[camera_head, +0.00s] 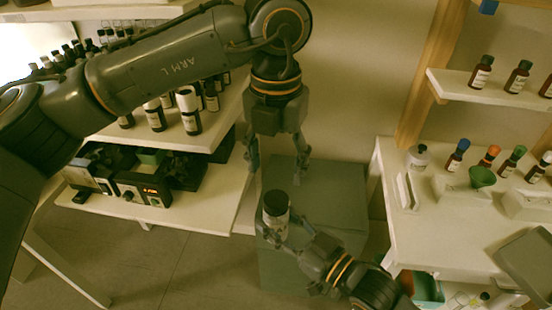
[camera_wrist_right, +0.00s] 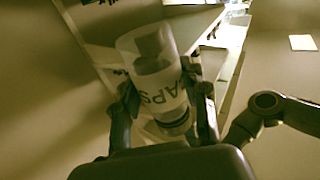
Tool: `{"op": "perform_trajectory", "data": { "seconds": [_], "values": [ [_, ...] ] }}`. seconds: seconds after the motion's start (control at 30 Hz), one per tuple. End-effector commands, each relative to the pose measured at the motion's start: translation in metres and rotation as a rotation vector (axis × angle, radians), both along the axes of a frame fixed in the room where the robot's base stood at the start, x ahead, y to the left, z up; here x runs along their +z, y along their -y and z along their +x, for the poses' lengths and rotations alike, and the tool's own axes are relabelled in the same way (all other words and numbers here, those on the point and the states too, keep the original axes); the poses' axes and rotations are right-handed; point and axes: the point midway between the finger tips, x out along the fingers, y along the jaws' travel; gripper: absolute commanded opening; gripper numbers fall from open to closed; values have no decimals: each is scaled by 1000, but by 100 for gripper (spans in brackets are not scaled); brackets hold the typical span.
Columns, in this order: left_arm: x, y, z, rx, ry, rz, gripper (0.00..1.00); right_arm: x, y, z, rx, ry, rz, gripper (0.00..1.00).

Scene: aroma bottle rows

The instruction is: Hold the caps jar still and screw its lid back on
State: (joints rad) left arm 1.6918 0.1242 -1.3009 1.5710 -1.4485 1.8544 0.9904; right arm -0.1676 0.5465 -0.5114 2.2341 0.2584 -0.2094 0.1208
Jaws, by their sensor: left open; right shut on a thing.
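The caps jar (camera_head: 275,219) is upright in my right gripper (camera_head: 287,240), below the middle of the head view. It has a white label and a dark round top (camera_head: 276,200), which looks like the lid; I cannot tell whether it is seated. In the right wrist view the clear jar (camera_wrist_right: 160,88), with dark contents and a label, sits between the fingers of my right gripper (camera_wrist_right: 165,105). My left gripper (camera_head: 278,172) points down with fingers spread and empty, above and behind the jar in the head view, apart from it.
A grey-green block (camera_head: 335,185) stands behind and beneath the jar. Left shelves hold dark bottles (camera_head: 190,110) and a device with a lit display (camera_head: 140,188). At right, a white table (camera_head: 440,235) carries bottles with coloured caps and a green funnel (camera_head: 482,177).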

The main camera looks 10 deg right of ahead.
Motion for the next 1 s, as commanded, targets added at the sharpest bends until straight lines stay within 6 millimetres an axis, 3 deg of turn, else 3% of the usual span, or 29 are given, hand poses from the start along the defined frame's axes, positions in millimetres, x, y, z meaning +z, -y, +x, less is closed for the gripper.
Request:
{"op": "perform_trajectory", "data": {
  "seconds": [0.2, 0.4, 0.83, 1.0],
  "values": [
    [3, 0, 0, 381, 0, -1, 61, 0, 0, 0, 0, 1, 1, 0],
    [4, 0, 0, 567, 1, -1, 61, 0, 0, 0, 0, 1, 1, 0],
    [4, 0, 0, 604, 0, -1, 61, 0, 0, 0, 0, 1, 1, 0],
    [-9, 0, 0, 604, -3, 0, 61, 0, 0, 0, 0, 1, 1, 0]
  ]
}}
